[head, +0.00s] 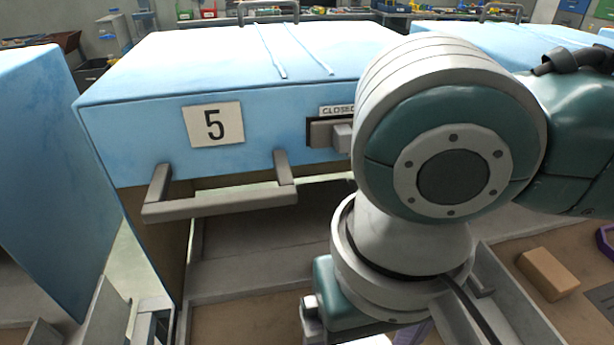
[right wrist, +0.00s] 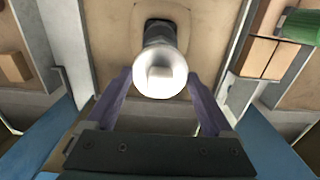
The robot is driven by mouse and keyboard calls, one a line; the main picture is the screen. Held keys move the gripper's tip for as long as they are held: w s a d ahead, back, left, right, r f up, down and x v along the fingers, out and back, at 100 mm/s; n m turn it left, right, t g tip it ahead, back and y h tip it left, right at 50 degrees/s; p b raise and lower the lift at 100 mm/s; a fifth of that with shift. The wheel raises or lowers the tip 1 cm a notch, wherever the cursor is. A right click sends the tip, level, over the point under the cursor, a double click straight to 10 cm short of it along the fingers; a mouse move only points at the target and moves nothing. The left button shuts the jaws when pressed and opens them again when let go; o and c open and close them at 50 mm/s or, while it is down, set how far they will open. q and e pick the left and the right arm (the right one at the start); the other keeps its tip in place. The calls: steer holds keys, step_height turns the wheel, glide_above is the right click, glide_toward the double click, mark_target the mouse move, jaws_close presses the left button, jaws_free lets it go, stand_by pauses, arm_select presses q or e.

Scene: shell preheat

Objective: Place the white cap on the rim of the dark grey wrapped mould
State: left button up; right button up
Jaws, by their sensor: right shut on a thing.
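In the right wrist view the white cap (right wrist: 160,86) shows as a pale round piece between the purple fingers of my right gripper (right wrist: 160,74), which is shut on it. A dark grey upright piece (right wrist: 158,32), which looks like the wrapped mould, shows just beyond the cap in line with it. The cap hides most of it, and I cannot tell whether the two touch. In the head view my right arm fills the middle and right and hides the cap and mould. My left gripper is not in view.
A blue-covered box (head: 130,120) marked 5, with a grey front handle (head: 220,205) and a "CLOSED" label, stands ahead. A tan block (head: 548,272) lies at right. In the right wrist view a green object (right wrist: 302,26) and tan blocks (right wrist: 258,55) lie at upper right.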

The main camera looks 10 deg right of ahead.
steer(key=shift+f+b, duration=0.35)
steer(key=shift+f, duration=1.75)
steer(key=shift+f, duration=0.15)
steer(key=o, duration=1.1)
